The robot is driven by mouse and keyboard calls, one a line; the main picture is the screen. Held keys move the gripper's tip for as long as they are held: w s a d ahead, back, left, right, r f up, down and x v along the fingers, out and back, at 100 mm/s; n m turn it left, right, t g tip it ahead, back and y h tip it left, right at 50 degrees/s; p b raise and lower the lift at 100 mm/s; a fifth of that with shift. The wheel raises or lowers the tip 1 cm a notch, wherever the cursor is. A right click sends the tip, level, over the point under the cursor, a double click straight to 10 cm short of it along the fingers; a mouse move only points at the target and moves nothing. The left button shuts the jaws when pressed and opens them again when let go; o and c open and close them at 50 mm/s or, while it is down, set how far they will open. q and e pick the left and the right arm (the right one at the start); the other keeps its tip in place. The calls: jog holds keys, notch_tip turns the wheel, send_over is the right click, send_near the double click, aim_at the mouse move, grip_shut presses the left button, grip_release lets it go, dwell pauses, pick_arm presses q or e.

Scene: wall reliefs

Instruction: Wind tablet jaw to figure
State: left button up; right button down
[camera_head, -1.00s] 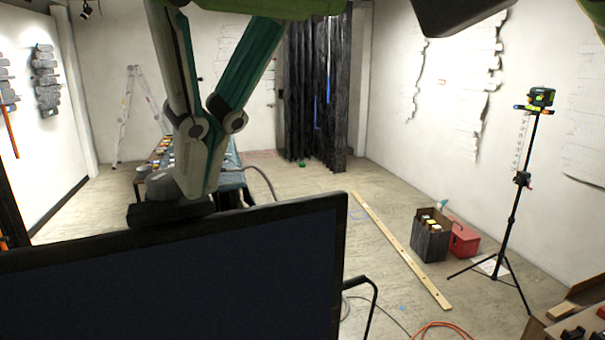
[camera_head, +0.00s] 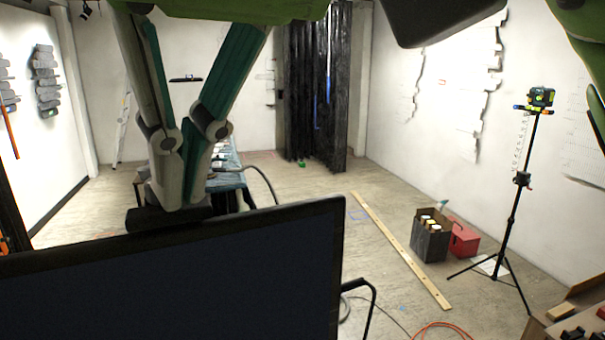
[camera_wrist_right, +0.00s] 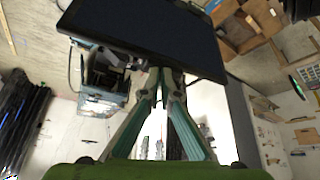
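The tablet (camera_head: 170,285) is a large dark screen with a black frame, its back or blank face filling the lower left of the head view. It also shows at the top of the right wrist view (camera_wrist_right: 140,30). A dark block at its top edge, which I take for the jaw (camera_head: 150,220), sits under my right gripper (camera_head: 180,195). The gripper's two grey and teal fingers point down and come together at the block, seemingly closed on it. The exact contact is hidden. I can read no figure or scale on it. My left gripper is not in view.
A table (camera_head: 228,180) with small items stands behind the tablet. A black tripod (camera_head: 516,200) with a green device, a dark box (camera_head: 431,240) with cans and a red case (camera_head: 464,240) stand to the right. A long wooden strip (camera_head: 400,250) and cables lie on the floor.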

jog(key=shift+s+a+f, duration=0.1)
jog(key=shift+s+a, duration=0.2)
jog(key=shift+a, duration=0.1)
jog(key=shift+s, duration=0.2)
dwell(0.4)
notch_tip(320, 180, up, 6)
dwell(0.5)
